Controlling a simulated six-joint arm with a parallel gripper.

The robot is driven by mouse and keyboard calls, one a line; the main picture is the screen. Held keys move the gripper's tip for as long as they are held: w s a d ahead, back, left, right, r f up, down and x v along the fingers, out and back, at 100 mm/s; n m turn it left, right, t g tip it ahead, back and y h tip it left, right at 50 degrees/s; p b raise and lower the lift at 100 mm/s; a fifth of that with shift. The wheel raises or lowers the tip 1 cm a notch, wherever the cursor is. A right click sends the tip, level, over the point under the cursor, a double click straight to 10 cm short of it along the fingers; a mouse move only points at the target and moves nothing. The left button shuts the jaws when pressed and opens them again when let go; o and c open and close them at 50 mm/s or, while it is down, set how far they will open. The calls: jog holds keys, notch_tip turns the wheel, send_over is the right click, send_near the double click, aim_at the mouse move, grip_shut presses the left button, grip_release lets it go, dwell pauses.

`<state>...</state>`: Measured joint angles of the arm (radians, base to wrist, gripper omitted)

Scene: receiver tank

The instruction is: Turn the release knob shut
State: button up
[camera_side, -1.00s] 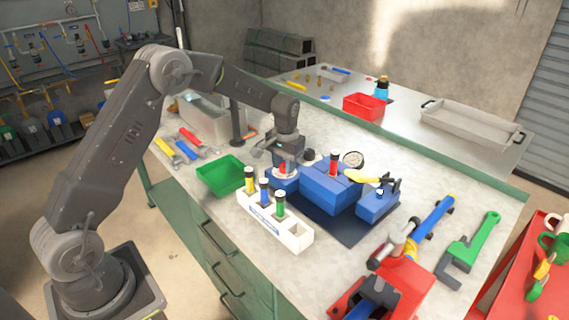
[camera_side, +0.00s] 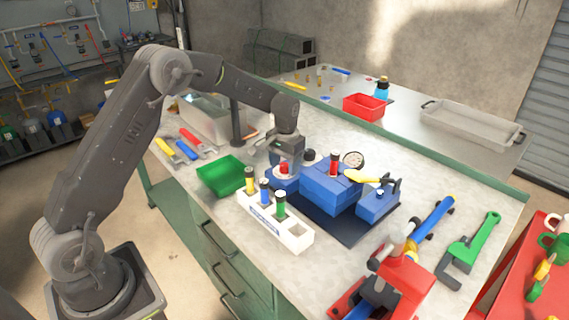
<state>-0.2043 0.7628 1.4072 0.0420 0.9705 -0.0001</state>
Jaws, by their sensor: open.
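The blue receiver tank assembly (camera_side: 327,192) sits on a dark mat in the middle of the bench, with a round gauge (camera_side: 353,160) and a yellow-handled lever (camera_side: 362,177) on top. A red knob (camera_side: 284,168) is on the low blue block at its left end; I take it for the release knob. A second red and black piece (camera_side: 335,163) stands upright on the tank. My gripper (camera_side: 284,162) is open, pointing down at the knob, with its fingers around or just beside it. Contact cannot be told at this size, and the gripper partly hides the knob.
A white rack (camera_side: 275,226) with yellow, blue and green capped cylinders stands just in front of the gripper. A green tray (camera_side: 221,174) lies left of it. A red and blue vise-like tool (camera_side: 390,280) and green wrench (camera_side: 468,250) lie at the right.

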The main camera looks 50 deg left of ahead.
aim_at(286, 166)
notch_tip(286, 166, up, 14)
jog(key=shift+d, duration=0.25)
dwell(0.4)
jog(key=shift+f, duration=0.1)
